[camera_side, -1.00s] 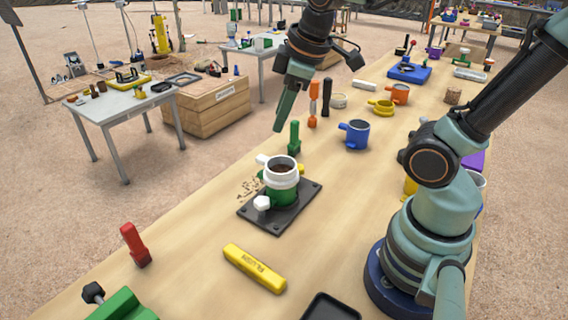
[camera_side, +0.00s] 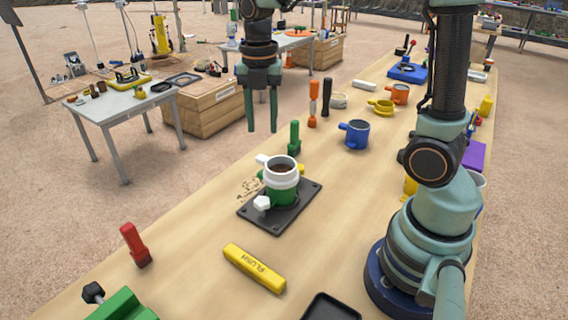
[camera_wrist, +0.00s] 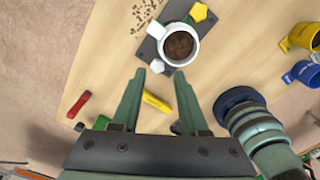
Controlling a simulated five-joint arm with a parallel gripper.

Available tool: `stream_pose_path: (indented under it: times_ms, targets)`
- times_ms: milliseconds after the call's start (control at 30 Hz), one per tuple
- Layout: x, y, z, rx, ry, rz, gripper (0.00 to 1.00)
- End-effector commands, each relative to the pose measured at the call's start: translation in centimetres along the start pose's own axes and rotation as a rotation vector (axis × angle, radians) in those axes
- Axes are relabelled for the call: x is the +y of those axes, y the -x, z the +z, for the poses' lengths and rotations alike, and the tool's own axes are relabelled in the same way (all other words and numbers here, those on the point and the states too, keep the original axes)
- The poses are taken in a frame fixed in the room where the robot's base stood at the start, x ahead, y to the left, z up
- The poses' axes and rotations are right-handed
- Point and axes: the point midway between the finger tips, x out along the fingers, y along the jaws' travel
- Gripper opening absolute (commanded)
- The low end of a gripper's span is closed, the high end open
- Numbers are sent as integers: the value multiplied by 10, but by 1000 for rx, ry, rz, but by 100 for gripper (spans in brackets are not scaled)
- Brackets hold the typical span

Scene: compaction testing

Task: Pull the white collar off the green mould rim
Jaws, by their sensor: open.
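The white collar (camera_side: 281,171) sits on top of the green mould (camera_side: 281,194), with brown soil visible inside it. The mould stands upright on a dark base plate (camera_side: 300,202), with white and yellow knobs around it. The collar also shows from above in the wrist view (camera_wrist: 163,43), where it hides most of the mould. My gripper (camera_side: 262,130) is open and empty, fingers pointing down, above and behind the collar in the side view. In the wrist view the fingertips (camera_wrist: 161,72) are apart, short of the collar and not touching it.
A yellow bar marked FLUSH (camera_side: 254,268) lies in front of the plate. A green-handled tool (camera_side: 294,138) stands behind the mould, and a blue mug (camera_side: 355,134) is to the right. Spilled soil (camera_side: 249,187) lies left of the plate.

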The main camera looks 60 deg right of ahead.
Motion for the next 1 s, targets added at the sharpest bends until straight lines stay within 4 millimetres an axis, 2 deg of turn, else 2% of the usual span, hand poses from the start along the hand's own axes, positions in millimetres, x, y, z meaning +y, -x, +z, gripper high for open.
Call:
stream_pose_path:
  times_ms: [400, 600, 800, 1000]
  targets:
    - [-1, -70, -1, 3, -3, -4, 44]
    - [-1, -98, -1, 1, -3, -2, 44]
    - [0, -111, 0, 0, -3, 0, 44]
    - [0, -113, 0, -1, -3, 1, 44]
